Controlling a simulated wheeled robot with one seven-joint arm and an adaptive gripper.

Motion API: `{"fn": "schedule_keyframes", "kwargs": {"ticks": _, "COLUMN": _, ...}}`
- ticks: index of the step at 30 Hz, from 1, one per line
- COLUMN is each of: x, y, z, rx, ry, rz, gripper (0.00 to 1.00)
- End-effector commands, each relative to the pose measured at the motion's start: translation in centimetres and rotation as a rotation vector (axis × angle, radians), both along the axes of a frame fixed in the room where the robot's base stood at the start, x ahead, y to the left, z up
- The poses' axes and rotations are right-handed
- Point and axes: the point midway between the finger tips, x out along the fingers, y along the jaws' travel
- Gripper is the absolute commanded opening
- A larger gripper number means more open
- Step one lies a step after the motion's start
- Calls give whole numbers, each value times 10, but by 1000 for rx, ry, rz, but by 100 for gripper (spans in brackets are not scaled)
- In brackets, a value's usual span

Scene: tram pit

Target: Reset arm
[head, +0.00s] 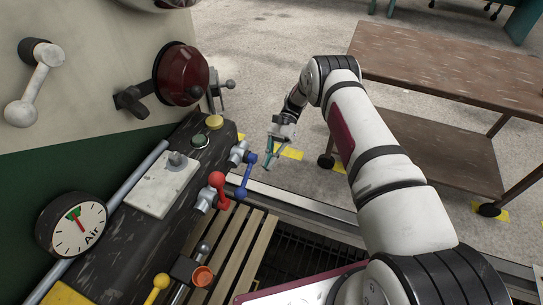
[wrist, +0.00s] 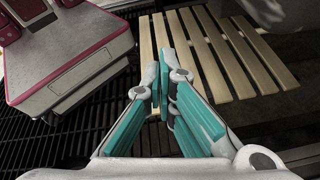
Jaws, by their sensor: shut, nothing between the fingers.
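My gripper (head: 270,160) hangs beside the blue lever (head: 245,176) in the head view, to its right. In the wrist view my gripper (wrist: 166,88) shows its teal fingers together at the tips, with nothing between them. It points down toward the wooden slats (wrist: 212,58) and the dark floor grating (wrist: 88,125). My white arm reaches from the lower right up to the middle of the head view and bends at the elbow. In the head view I cannot tell whether the gripper touches the blue lever.
The control panel holds a red lever (head: 218,184), a yellow knob (head: 155,286) and an Air gauge (head: 72,224). A dark red lamp (head: 184,75) sits on the wall above. A brown two-shelf cart (head: 450,60) stands at right. Bare floor (head: 275,50) lies behind the gripper.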

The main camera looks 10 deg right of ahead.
Motion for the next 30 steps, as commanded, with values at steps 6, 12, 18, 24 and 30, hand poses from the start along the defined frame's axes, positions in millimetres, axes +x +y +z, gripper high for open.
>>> {"fn": "schedule_keyframes", "kwargs": {"ticks": 6, "x": 10, "y": -8, "z": 3, "rx": 1, "ry": -1, "rz": 0, "gripper": 0}}
{"fn": "schedule_keyframes", "kwargs": {"ticks": 12, "x": 12, "y": -9, "z": 4, "rx": 0, "ry": 0, "rz": 1, "gripper": 0}}
{"fn": "schedule_keyframes", "kwargs": {"ticks": 18, "x": 16, "y": -10, "z": 23, "rx": -6, "ry": -29, "rz": 12, "gripper": 0}}
{"fn": "schedule_keyframes", "kwargs": {"ticks": 24, "x": 23, "y": -13, "z": 94, "rx": -33, "ry": -136, "rz": 60, "gripper": 0}}
{"fn": "schedule_keyframes", "kwargs": {"ticks": 30, "x": 14, "y": -15, "z": 171, "rx": -65, "ry": -261, "rz": 123, "gripper": 0}}
